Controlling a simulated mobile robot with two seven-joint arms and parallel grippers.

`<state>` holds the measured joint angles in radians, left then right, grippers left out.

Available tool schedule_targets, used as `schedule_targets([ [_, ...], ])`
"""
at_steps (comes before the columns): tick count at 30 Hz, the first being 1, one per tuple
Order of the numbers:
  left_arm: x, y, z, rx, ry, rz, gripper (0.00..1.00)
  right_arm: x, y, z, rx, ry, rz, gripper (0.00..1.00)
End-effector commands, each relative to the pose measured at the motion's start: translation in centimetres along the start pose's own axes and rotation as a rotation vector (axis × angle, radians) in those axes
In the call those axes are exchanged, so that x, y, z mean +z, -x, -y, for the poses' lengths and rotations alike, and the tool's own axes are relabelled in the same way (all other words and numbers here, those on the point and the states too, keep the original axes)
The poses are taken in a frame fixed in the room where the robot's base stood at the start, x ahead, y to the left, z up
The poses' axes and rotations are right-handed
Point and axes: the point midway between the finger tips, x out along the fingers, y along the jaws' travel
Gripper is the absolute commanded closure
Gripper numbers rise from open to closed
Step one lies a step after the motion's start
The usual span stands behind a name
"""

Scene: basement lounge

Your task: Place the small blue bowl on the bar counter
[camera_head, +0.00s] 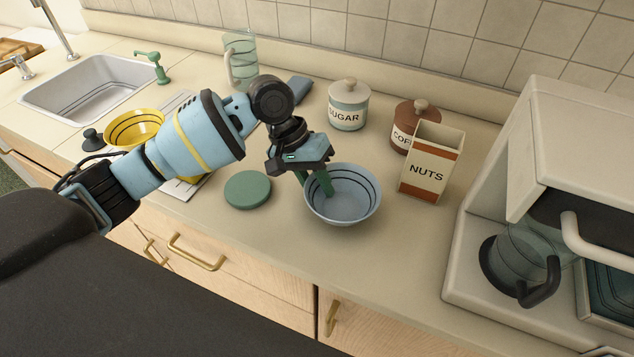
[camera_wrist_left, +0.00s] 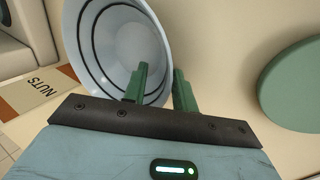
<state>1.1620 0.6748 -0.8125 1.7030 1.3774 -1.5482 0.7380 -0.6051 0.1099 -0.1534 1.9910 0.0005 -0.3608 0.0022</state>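The small blue bowl (camera_head: 343,205), light blue with dark rings inside, stands upright on the beige counter (camera_head: 265,225). My left gripper (camera_head: 323,183) reaches down at the bowl's left rim, with its green fingers apart. In the left wrist view, one finger (camera_wrist_left: 137,84) is over the inside of the bowl (camera_wrist_left: 115,50) and the other (camera_wrist_left: 182,92) is just outside the rim. A gap shows between the fingers, so the gripper straddles the rim without visibly clamping it. My right gripper is not in view.
A green disc (camera_head: 248,189) lies left of the bowl. A nuts box (camera_head: 431,162), sugar jar (camera_head: 348,105) and coffee jar (camera_head: 412,125) stand behind it. A coffee machine (camera_head: 590,110) is at right. A yellow bowl (camera_head: 135,127) and sink (camera_head: 88,88) are at left.

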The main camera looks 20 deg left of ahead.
Motion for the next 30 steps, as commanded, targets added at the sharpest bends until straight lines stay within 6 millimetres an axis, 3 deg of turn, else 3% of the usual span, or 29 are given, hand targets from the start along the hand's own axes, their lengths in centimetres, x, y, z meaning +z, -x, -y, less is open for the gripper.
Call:
schedule_targets([
  [5, -0.1, 2.0, -0.1, -0.001, 0.0, -0.004, 0.72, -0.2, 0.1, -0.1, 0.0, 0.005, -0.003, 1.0],
  [18, -0.1, 10.2, -0.1, 0.0, 0.0, -0.002, 0.72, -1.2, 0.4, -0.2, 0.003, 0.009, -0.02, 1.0],
  [24, 0.0, 11.9, -0.1, 0.001, 0.0, 0.0, 0.72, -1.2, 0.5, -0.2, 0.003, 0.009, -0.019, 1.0],
  [30, 0.0, 12.1, -0.1, 0.001, 0.0, 0.002, 0.72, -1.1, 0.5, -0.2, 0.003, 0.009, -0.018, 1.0],
])
